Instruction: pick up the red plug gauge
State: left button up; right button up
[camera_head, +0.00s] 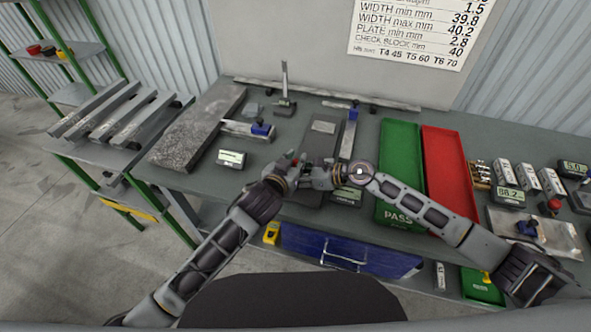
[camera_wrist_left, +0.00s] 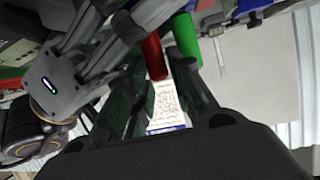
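My left gripper (camera_head: 297,163) is over the middle of the table, near a dark grey plate. In the left wrist view its two dark fingers (camera_wrist_left: 172,85) stand apart with a gap between them. A red cylinder (camera_wrist_left: 153,58), which looks like the red plug gauge, is by the fingertips, beside a green cylinder (camera_wrist_left: 187,35). I cannot tell whether the red one touches a finger. In the head view the gauge is mostly hidden by the grippers. My right gripper (camera_head: 322,176) is close beside the left one; its fingers are not clear.
A green tray (camera_head: 400,150) marked PASS and a red tray (camera_head: 445,160) lie right of centre. A grey stone slab (camera_head: 200,128) lies at the left. Blocks, displays and small tools fill the right end. A blue drawer (camera_head: 345,250) is below the front edge.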

dwell(0.3)
pick_arm(q)
grip_shut()
jog(key=shift+r, duration=0.15)
notch_tip(320, 180, up, 10)
dwell(0.7)
pick_arm(e)
jog(key=o, duration=1.2)
jog(key=shift+d, duration=0.15)
